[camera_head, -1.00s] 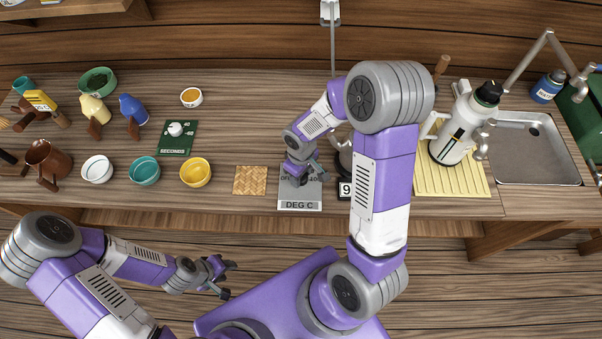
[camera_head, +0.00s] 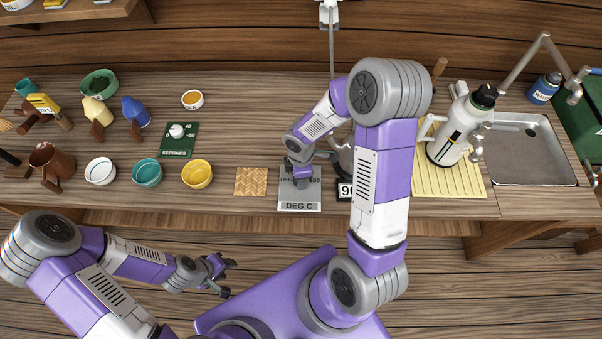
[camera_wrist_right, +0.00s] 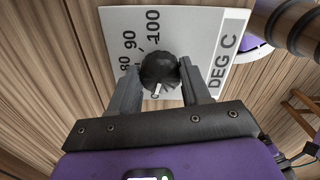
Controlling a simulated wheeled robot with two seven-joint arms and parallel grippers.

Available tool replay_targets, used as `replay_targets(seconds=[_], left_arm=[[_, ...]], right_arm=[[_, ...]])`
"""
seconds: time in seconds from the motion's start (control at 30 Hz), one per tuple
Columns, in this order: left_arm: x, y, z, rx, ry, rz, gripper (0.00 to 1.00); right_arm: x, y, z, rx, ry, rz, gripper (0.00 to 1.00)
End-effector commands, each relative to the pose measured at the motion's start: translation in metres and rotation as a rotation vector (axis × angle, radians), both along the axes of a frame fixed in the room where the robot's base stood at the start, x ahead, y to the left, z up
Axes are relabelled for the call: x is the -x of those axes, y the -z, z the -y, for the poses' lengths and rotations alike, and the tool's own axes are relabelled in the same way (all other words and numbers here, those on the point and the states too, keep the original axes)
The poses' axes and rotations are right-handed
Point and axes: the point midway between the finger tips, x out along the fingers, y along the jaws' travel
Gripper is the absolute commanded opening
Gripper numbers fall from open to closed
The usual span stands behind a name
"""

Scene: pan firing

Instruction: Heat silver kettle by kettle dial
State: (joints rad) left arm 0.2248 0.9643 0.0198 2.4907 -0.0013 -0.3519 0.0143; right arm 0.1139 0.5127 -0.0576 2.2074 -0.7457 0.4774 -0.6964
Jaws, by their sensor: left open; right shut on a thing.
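The kettle dial is a pale plate (camera_head: 300,206) marked DEG C with a dark round knob (camera_wrist_right: 160,68), seen up close in the right wrist view. My right gripper (camera_wrist_right: 160,82) is shut on the knob, one finger on each side. In the head view my right gripper (camera_head: 303,182) is over the dial plate and hides the knob. The silver kettle (camera_head: 343,158) stands behind my right arm, which hides much of it. A small display (camera_head: 345,191) reading 90, partly covered, sits in front of the kettle. My left gripper (camera_head: 224,278) is open and empty, in front of the counter.
A woven mat (camera_head: 251,182) lies left of the dial. A green SECONDS dial (camera_head: 178,141), a yellow bowl (camera_head: 197,174), a teal bowl (camera_head: 147,172) and a white bowl (camera_head: 100,171) are further left. A white bottle (camera_head: 452,140) on a yellow board and a sink (camera_head: 530,150) are at right.

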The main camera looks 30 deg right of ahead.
Motion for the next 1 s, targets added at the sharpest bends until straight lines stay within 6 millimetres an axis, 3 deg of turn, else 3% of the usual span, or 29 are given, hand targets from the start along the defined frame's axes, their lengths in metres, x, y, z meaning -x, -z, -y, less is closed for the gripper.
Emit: replay_targets(seconds=[0.73, 0.77, 0.9, 1.0], left_arm=[[0.0, -0.0032, 0.0, 0.0, 0.0, 0.0, 0.43], [0.0, -0.0032, 0.0, 0.0, 0.0, 0.0, 0.43], [0.0001, -0.0032, 0.0, 0.0, 0.0, 0.0, 0.43], [0.0, -0.0032, 0.0, 0.0, 0.0, 0.0, 0.43]], right_arm=[[-0.0003, 0.0003, -0.0006, -0.001, -0.092, 0.001, 0.17], [-0.0003, 0.0003, -0.0006, -0.001, -0.092, 0.001, 0.5], [-0.0003, 0.0002, -0.0005, -0.001, -0.09, 0.0, 0.72], [-0.0002, 0.0002, -0.0003, -0.001, -0.089, 0.0, 0.73]])
